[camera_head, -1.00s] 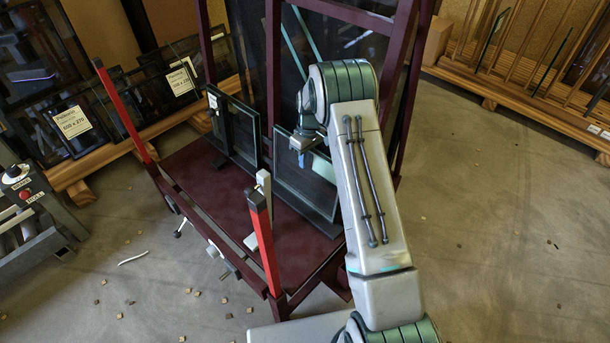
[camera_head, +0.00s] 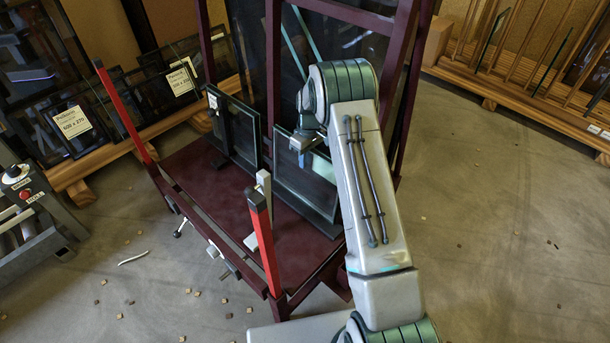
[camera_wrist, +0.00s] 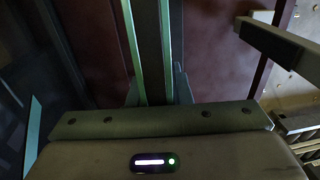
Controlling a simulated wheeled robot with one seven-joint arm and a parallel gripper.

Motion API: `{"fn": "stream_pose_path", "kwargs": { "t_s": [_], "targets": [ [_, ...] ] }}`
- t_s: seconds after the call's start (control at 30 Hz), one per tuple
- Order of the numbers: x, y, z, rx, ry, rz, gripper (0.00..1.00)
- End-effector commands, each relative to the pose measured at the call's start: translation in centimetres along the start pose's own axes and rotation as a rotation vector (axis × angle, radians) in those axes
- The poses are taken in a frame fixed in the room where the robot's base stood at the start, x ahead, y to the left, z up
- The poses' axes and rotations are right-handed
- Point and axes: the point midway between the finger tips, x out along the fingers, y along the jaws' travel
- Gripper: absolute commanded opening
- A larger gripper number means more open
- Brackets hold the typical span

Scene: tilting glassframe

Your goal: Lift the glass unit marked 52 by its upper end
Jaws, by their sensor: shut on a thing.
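A dark-framed glass unit (camera_head: 303,185) stands leaning on the maroon rack, partly hidden behind my arm. No number can be read on it, so I cannot tell if it is the one marked 52. My gripper (camera_head: 301,148) is at its upper edge. In the wrist view my gripper (camera_wrist: 157,92) is shut on the glass unit (camera_wrist: 151,45), whose dark edge with pale green borders runs away between the fingers. A second glass unit (camera_head: 240,130) with a small white tag stands to the left, apart from my gripper.
The maroon rack (camera_head: 190,165) has red posts (camera_head: 264,240) at its front and tall maroon uprights behind. Labelled panes (camera_head: 72,123) lean at the left. A wooden rack (camera_head: 530,100) stands back right. Open floor (camera_head: 490,220) lies to the right, with small scraps about.

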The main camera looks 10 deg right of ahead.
Motion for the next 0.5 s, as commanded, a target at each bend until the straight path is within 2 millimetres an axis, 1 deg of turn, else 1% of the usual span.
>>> {"fn": "stream_pose_path", "kwargs": {
  "t_s": [0.03, 0.23, 0.33, 0.43, 0.5],
  "targets": [
    [-0.5, 0.3, -0.2, 0.0, 0.008, 0.01, 0.0],
    [-0.6, 0.4, -0.2, 0.0, 0.008, 0.01, 0.0],
    [-1.0, 0.4, -0.2, 0.0, 0.009, 0.011, 0.0],
    [-2.0, 0.3, -0.2, 0.001, 0.01, 0.011, 0.0],
    [-3.1, 0.2, -0.2, 0.001, 0.011, 0.011, 0.0]
  ]
}}
